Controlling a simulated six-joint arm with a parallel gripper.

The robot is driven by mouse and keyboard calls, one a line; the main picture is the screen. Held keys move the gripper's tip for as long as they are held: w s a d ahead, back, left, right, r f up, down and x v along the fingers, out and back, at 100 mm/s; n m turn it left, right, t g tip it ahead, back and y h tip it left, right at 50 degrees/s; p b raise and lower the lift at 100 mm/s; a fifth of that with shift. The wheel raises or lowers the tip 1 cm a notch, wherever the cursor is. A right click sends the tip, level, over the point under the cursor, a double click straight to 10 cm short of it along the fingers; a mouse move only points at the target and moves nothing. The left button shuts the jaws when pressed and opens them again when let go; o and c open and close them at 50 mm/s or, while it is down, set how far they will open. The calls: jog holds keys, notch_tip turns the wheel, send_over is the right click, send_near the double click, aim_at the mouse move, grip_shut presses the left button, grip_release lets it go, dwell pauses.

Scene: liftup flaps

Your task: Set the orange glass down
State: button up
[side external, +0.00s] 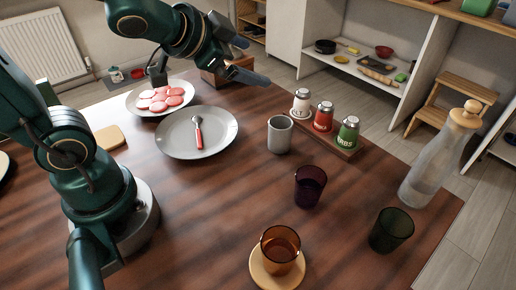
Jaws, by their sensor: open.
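The orange glass (280,252) stands upright on a round light wooden coaster (257,277) at the front of the table. My gripper (252,62) is open and empty, high over the back of the table. It is far from the orange glass, near a wooden box (214,76). Nothing is between its fingers that I can see.
A purple glass (310,186), a dark green glass (391,231), a grey cup (280,134) and a clear bottle (440,160) stand around. Three spice jars sit on a wooden tray (345,153). A grey plate (175,140) holds a red-handled spoon. Open table lies left of the orange glass.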

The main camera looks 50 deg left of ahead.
jog(key=s+d+f+n+g, duration=0.1)
jog(key=s+d+n+g, duration=0.1)
jog(key=s, duration=0.5)
jog(key=s+d+f+n+g+h, duration=0.1)
jog(key=s+f+n+g, duration=0.1)
jog(key=s, duration=0.5)
jog(key=shift+s+d+f+n+g+h, duration=0.2)
jog(key=shift+d+n+g+h, duration=0.15)
jog(key=shift+g, duration=0.35)
